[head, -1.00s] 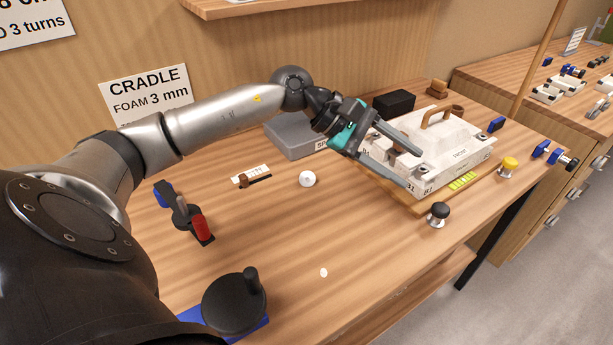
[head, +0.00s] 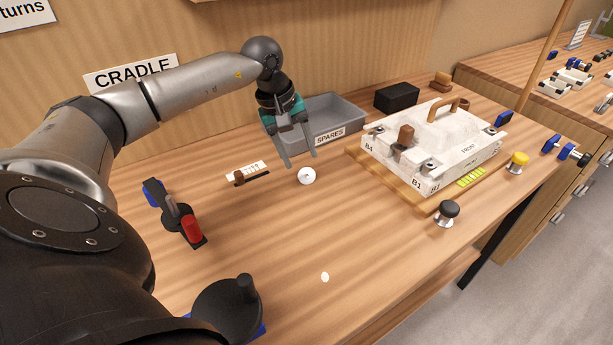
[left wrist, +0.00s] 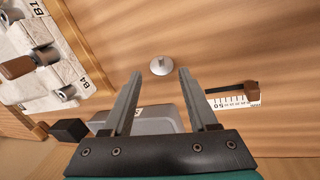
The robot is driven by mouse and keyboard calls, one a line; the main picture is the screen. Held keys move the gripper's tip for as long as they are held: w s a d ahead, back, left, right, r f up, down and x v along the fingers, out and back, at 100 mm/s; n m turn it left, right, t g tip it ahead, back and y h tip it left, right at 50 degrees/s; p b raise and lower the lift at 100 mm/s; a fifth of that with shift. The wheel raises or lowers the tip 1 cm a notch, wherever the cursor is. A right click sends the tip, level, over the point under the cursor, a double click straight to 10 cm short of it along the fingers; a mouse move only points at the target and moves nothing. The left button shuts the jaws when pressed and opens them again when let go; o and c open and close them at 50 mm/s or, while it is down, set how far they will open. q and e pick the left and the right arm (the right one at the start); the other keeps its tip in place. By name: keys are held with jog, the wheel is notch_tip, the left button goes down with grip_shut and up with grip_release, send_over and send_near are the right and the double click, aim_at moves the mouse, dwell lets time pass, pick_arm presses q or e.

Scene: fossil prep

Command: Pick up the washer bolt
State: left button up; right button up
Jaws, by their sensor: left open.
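A small round pale piece (head: 307,176), which I take to be the washer bolt, stands on the wooden bench in the head view. It also shows in the left wrist view (left wrist: 161,67), just beyond and between the fingertips. My left gripper (head: 302,161) points down with its fingers spread and nothing between them. It hangs just behind the piece, in front of the grey bin; in the left wrist view its fingers (left wrist: 160,74) frame the piece without touching it. My right gripper is not in view.
A grey SPARES bin (head: 350,116) stands behind the gripper. A white block with a brown handle (head: 448,140) sits on a board to the right. A white scale (head: 246,171) lies to the left, near a red-handled tool (head: 194,228). The front bench is mostly clear.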

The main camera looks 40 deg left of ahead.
aim_at(307, 175)
pick_arm(q)
jog(key=x, duration=0.6)
jog(key=shift+f, duration=0.25)
jog(key=shift+a, duration=0.1)
grip_shut()
